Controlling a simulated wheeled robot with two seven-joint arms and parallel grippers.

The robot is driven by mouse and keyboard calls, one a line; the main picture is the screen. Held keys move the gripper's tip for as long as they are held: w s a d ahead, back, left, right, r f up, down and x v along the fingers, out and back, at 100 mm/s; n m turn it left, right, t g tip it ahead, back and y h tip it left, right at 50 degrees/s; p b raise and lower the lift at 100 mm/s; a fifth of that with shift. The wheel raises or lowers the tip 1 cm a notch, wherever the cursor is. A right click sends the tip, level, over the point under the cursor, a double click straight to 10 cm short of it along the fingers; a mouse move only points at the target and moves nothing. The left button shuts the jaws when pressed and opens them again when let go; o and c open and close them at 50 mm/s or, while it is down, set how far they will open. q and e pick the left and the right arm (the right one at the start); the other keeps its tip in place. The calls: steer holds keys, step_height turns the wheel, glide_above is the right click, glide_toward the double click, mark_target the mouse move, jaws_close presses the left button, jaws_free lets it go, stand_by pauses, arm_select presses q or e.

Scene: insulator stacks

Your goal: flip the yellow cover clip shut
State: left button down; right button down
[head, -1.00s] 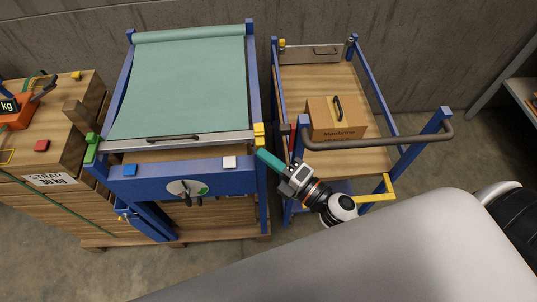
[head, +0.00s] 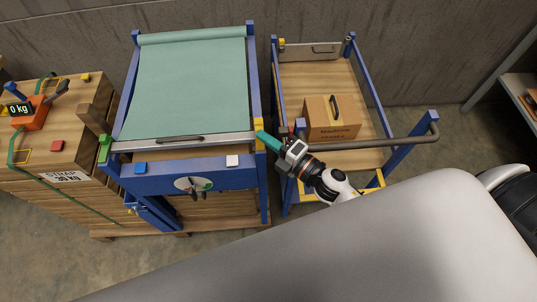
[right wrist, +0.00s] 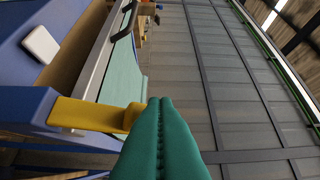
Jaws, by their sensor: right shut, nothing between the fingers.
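The yellow cover clip (head: 259,124) is on the right end of the blue frame's front, beside the metal front bar (head: 185,143) of the green cover (head: 195,90). In the right wrist view the yellow clip (right wrist: 88,114) reaches from a blue beam to a rounded end beside my fingertips. My right gripper (head: 261,136) has its teal fingers shut and empty, with the tips at the clip in the head view. In the right wrist view the fingers (right wrist: 160,103) overlap the clip's end; I cannot tell whether they touch. My left gripper is not in view.
A green clip (head: 105,147) is at the frame's left corner. A blue cart with a cardboard box (head: 332,118) and a dark push handle (head: 385,142) stands close on the right, beside my right arm. A strapped wooden crate (head: 60,140) stands left.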

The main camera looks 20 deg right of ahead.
steer(key=w+p, duration=0.1)
steer(key=p, duration=0.1)
steer(key=w+m+g+p, duration=0.1)
steer(key=p, duration=0.1)
steer(key=shift+w+d+r, duration=0.15)
steer(key=shift+w+d, duration=0.15)
steer(key=shift+d, duration=0.1)
stand_by(0.4)
